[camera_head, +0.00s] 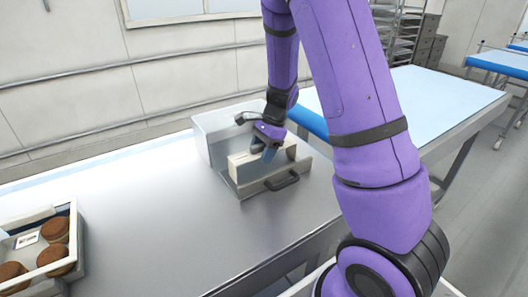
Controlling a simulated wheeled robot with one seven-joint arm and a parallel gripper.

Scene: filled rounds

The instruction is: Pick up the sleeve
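My gripper (269,152), at the end of my purple arm, points down into a grey open-topped bin (208,140) on the metal table. A pale cream, box-like piece (240,160) stands in the bin, right beside and partly behind my fingers. It may be the sleeve, but I cannot tell for sure. My fingers overlap it in this view. Whether they touch it, or are open or shut, is too small to see. My gripper and wrist hide part of the bin's inside.
The bin has a dark handle (283,181) on its front. A white crate (72,234) with several brown rounds (54,230) and a small label card stands at the left. The metal table (165,215) is clear between them. A blue-edged conveyor (425,98) lies behind my arm.

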